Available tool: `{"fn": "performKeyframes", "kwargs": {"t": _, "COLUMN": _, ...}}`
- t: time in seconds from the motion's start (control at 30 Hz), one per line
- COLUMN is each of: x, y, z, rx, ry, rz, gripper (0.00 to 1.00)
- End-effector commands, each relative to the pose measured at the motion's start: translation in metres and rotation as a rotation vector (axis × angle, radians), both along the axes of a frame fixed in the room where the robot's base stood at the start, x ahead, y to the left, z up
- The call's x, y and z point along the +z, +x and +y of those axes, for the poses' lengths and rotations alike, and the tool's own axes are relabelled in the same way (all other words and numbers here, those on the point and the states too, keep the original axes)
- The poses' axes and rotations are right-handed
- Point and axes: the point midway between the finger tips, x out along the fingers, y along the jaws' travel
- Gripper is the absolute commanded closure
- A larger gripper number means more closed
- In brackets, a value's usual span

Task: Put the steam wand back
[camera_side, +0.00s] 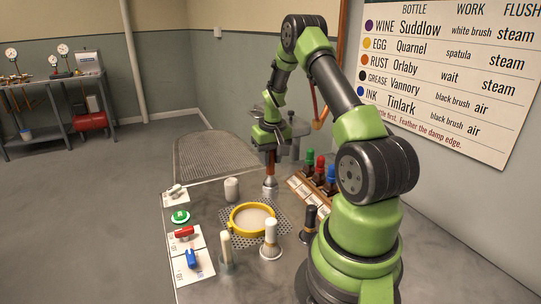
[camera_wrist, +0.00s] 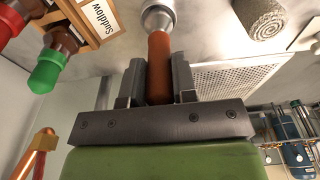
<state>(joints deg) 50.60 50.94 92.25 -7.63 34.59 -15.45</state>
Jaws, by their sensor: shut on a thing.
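My gripper (camera_side: 269,152) points down over the back of the bench. It is shut on the reddish-brown handle of the steam wand (camera_side: 270,166), which hangs upright below the jaws. In the wrist view the handle (camera_wrist: 159,65) lies between the two dark fingers (camera_wrist: 158,85). Its lower end meets a round metal piece (camera_wrist: 158,18) close to the bench top. I cannot tell whether that piece is the wand's head or a holder around it. A copper-coloured fitting (camera_side: 320,118) shows behind my arm, near the wall.
A rack of capped bottles (camera_side: 318,185) stands just right of the wand. A white cylinder (camera_side: 231,189) is to its left. A yellow hoop (camera_side: 252,219) lies on a perforated plate in front. Several brushes in stands, including a white one (camera_side: 270,240), stand nearer.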

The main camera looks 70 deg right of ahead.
Motion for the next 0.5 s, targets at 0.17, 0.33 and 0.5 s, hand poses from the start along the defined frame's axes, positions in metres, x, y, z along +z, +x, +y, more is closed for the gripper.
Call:
{"fn": "performKeyframes", "kwargs": {"t": 0.17, "x": 0.0002, "y": 0.0001, "z": -0.0001, "rx": 0.0, "ry": -0.001, "rz": -0.001, "gripper": 1.0}}
{"fn": "performKeyframes", "kwargs": {"t": 0.33, "x": -0.0005, "y": 0.0, "z": 0.0, "rx": 0.0, "ry": 0.0, "rz": 0.0, "gripper": 1.0}}
{"fn": "performKeyframes", "kwargs": {"t": 0.5, "x": -0.0039, "y": 0.0001, "z": -0.0001, "rx": 0.0, "ry": -0.001, "rz": -0.001, "gripper": 1.0}}
